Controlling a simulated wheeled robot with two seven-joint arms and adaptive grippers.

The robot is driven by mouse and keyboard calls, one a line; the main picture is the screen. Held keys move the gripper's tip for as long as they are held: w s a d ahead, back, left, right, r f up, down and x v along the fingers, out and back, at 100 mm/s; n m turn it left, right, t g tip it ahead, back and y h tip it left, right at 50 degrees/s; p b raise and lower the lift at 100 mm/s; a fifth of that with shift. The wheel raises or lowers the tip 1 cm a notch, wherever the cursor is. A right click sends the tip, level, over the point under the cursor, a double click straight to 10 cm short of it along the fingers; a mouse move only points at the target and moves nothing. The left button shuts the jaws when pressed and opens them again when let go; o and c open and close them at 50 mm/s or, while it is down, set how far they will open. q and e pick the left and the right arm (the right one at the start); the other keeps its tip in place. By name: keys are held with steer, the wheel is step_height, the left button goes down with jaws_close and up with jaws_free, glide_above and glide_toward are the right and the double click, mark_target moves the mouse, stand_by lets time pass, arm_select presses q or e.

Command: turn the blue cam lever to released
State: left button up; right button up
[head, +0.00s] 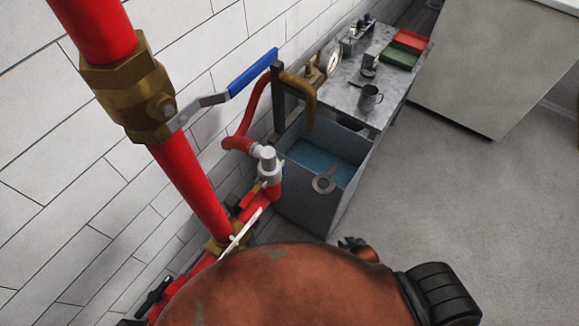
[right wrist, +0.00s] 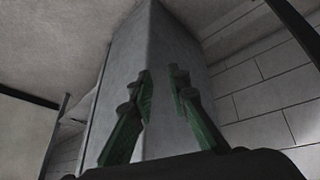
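In the head view a blue-gripped lever (head: 253,72) reaches up and right from a brass valve body (head: 125,95) on a red pipe (head: 190,190). Its bare metal shank joins the valve's side. No gripper touches it. A dark claw-like shape, which looks like my right gripper (head: 352,243), is low in the picture, well below the lever. In the right wrist view its green fingers (right wrist: 160,75) stand apart with nothing between them. I cannot make out my left gripper.
A large rusty-orange casing (head: 280,290) fills the bottom of the head view. A grey tank (head: 300,205) with blue liquid and a metal bench (head: 355,85) with a mug (head: 369,97) and trays stand beyond. A grey pillar (right wrist: 165,80) fills the right wrist view. Floor at right is clear.

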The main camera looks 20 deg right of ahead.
mark_target(285, 172)
steer(key=w+a+r+t+p, duration=0.1)
steer(key=w+r, duration=0.2)
steer(key=r, duration=0.8)
steer(key=w+a+r+t+p, duration=0.1)
steer(key=w+r+t+p, duration=0.15)
steer(key=r, duration=0.85)
steer(key=w+a+r+t+p, duration=0.1)
steer(key=w+r, duration=0.2)
steer(key=r, duration=0.9)
steer(key=w+a+r+n+t+y, duration=0.35)
steer(key=a+r+n+y, duration=0.55)
steer(key=a+y, duration=0.35)
steer(key=shift+m+h, duration=0.45)
steer(key=shift+m, duration=0.15)
steer(key=w+a+p, duration=0.1)
steer(key=w+a, duration=0.1)
steer(key=w+a+r+p, duration=0.1)
steer(key=w+a, duration=0.2)
steer(key=shift+a+r, duration=0.15)
steer(key=shift+a, duration=0.1)
jaws_close()
